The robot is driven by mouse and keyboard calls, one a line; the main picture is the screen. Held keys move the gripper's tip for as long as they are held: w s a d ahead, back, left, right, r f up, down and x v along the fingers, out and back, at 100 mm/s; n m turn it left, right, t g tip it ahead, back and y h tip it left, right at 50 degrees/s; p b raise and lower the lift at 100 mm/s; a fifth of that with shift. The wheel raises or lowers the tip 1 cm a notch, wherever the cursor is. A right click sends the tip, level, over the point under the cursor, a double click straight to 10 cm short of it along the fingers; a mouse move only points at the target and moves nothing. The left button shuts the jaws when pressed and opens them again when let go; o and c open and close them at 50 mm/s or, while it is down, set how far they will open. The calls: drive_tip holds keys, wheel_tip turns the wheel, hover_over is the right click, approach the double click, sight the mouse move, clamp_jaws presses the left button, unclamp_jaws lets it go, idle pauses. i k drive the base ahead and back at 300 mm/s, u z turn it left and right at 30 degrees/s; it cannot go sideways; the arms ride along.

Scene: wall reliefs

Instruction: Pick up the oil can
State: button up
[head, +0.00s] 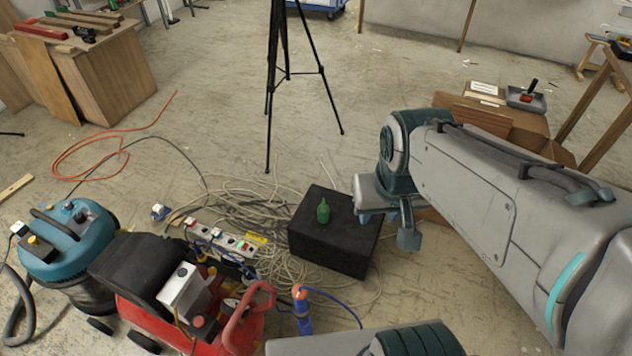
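A small green bottle-shaped can with a narrow top, which looks like the oil can (323,211), stands upright on top of a black box (327,254) near the middle of the head view. My gripper (388,229) is to the right of the can, by the box's right edge, and points downward. Its fingers look spread apart with nothing between them. It is not touching the can. Part of the box's right side is hidden behind my gripper.
Tangled cables and a power strip (222,241) lie left of the box. A red machine (190,305), a teal vacuum (68,243) and a blue bottle (303,312) stand in front-left. A black tripod (272,85) stands behind. A cardboard box (505,128) is back right.

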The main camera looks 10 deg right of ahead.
sight(323, 208)
drive_tip(key=k, duration=1.2)
drive_tip(key=z, duration=0.65)
drive_tip(key=i, duration=0.8)
drive_tip(key=z, duration=0.4)
drive_tip(key=i, duration=1)
drive_tip(key=u, duration=1.2)
drive_tip(key=i, duration=0.65)
drive_tip(key=u, duration=0.7)
